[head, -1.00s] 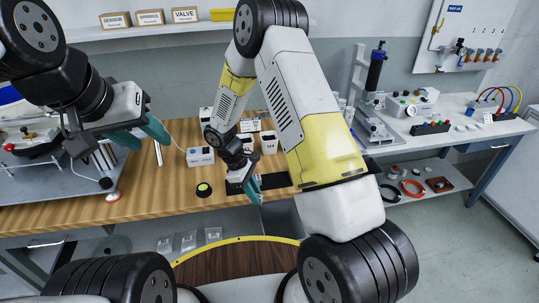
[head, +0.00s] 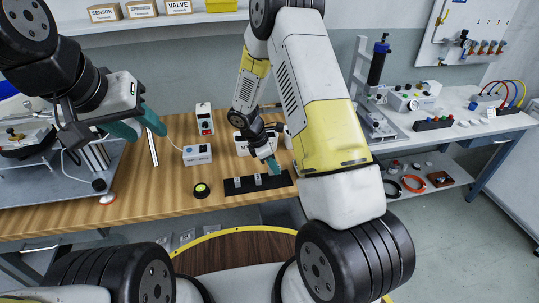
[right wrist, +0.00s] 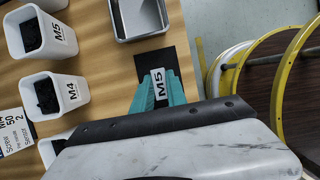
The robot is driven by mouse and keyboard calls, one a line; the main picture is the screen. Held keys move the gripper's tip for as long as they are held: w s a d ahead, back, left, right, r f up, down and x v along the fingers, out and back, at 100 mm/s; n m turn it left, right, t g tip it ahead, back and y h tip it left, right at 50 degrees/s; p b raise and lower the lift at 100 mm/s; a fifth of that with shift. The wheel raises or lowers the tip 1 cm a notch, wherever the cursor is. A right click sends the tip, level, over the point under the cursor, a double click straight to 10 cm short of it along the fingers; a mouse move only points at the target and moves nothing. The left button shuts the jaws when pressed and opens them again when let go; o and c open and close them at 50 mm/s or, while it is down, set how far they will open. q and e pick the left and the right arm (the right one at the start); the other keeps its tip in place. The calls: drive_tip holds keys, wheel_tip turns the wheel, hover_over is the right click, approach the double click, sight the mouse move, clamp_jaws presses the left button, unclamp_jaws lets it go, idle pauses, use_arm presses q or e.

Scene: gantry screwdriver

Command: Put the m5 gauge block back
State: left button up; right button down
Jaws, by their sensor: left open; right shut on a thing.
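The M5 gauge block (right wrist: 158,84) is a small light block with a dark-lettered label, held between the teal fingers of my right gripper (right wrist: 160,92). In the head view my right gripper (head: 274,165) is at the right part of the black strip (head: 247,185) on the wooden bench. The strip also shows beyond the block in the right wrist view (right wrist: 149,64). Two small light blocks (head: 237,182) (head: 258,180) stand on the strip to the left of the gripper. I cannot tell whether the held block touches the strip. My left gripper (head: 140,123) is open and empty above the bench's left side.
White bins labelled M5 (right wrist: 40,36) and M4 (right wrist: 61,97) and a metal tray (right wrist: 139,19) stand close to my right gripper. The front bench edge is near the strip.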

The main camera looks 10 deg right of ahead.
drive_tip(key=shift+w+d, duration=0.15)
drive_tip(key=shift+d, duration=0.1)
drive_tip(key=x, duration=0.3)
drive_tip(key=shift+w+a, duration=0.1)
drive_tip(key=shift+a, duration=0.05)
drive_tip(key=shift+f, duration=0.4)
drive_tip(key=shift+f, duration=0.15)
drive_tip(key=c, duration=1.3)
unclamp_jaws()
